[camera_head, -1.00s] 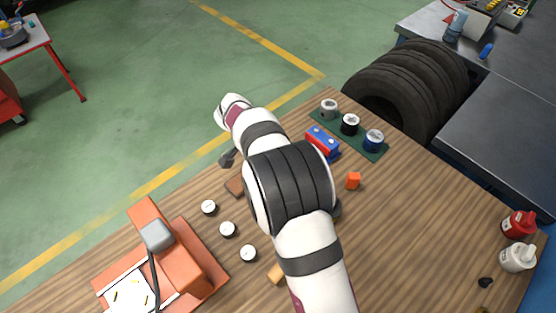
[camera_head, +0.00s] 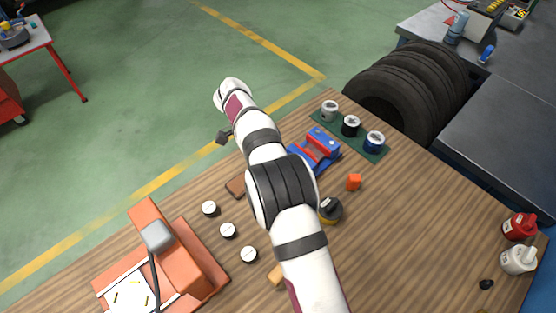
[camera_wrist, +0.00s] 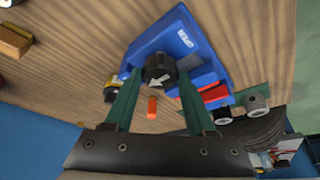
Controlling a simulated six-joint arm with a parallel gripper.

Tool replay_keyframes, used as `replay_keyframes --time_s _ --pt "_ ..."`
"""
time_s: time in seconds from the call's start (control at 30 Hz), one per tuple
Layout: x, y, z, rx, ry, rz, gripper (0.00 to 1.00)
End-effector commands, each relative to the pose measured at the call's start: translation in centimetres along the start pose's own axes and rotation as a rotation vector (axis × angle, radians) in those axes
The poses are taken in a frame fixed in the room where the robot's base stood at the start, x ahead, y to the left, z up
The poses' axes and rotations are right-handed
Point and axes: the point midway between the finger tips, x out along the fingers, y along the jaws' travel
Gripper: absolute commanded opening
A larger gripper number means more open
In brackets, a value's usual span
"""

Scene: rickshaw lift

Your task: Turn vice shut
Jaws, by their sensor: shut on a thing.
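The blue and red vice (camera_head: 322,141) sits on the wooden table, partly hidden by my arm in the head view. In the wrist view the blue vice body (camera_wrist: 195,45) carries a label that seems to read OPEN. On its face is a black knob (camera_wrist: 158,76) with a white arrow pointing down and left. My gripper (camera_wrist: 160,74) has its two green fingers on either side of the knob and is shut on it. Red parts (camera_wrist: 214,96) show at the vice's lower right. The gap between the jaws is not clear. My gripper is hidden in the head view.
An orange block (camera_head: 353,182) and a black-and-yellow round item (camera_head: 330,209) lie near the vice. Several cans stand on a green mat (camera_head: 375,152). White-topped round pieces (camera_head: 228,230) and an orange machine (camera_head: 175,250) are at left.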

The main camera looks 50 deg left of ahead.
Motion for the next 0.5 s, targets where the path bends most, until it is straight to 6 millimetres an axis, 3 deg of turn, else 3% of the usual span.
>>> replay_keyframes --time_s 0.37,0.4,0.5 --pt "0.09 0.12 0.18 0.004 -0.003 0.005 0.0" --pt "0.09 0.12 0.18 0.004 -0.003 0.005 0.59" --pt "0.07 0.09 0.14 0.003 -0.002 0.004 0.77"
